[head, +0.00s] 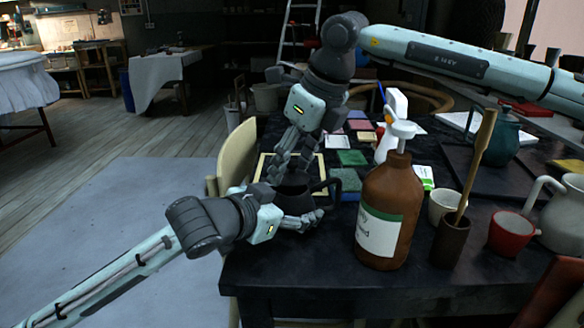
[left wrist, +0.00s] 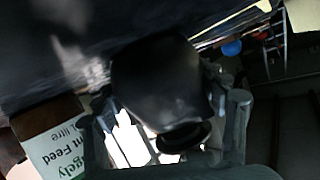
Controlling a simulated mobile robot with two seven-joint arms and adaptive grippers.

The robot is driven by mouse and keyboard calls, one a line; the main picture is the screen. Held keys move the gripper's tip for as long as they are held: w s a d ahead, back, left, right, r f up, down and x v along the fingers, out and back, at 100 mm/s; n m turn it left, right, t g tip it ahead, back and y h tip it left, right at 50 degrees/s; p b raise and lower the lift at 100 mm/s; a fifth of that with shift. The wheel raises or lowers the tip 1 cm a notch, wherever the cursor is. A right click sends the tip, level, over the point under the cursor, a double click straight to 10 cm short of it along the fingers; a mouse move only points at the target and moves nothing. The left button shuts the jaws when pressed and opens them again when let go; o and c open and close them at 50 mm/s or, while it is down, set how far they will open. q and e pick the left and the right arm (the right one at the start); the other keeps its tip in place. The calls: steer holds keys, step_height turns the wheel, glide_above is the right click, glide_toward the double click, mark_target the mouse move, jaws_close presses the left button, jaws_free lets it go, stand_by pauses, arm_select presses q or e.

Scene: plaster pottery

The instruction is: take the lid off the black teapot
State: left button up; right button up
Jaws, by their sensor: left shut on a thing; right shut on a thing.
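The black teapot (head: 294,196) is at the near left edge of the dark table, with its handle toward the right. My left gripper (head: 305,219) is shut on the teapot's body from the near side. In the left wrist view the dark rounded teapot body (left wrist: 158,80) sits between the left fingers (left wrist: 165,135). My right gripper (head: 279,172) comes down from above and is shut just over the teapot's top. The lid is mostly hidden by the right fingers, and I cannot tell how far it stands from the rim.
A brown pump bottle (head: 385,205) stands close right of the teapot. Beyond it are a cream cup (head: 443,204), a brown holder (head: 452,240) with a wooden tool, a red cup (head: 512,232) and a teal pot (head: 504,141). Colored tiles (head: 352,158) lie behind. A chair (head: 236,160) is at left.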

mark_target(293, 161)
arm_select(q)
steer(key=shift+f, duration=0.1)
arm_select(e)
steer(key=shift+r, duration=0.2)
steer(key=shift+r, duration=2)
arm_select(q)
steer(key=o, duration=1.8)
steer(key=shift+c, duration=0.2)
steer(key=v, duration=1.2)
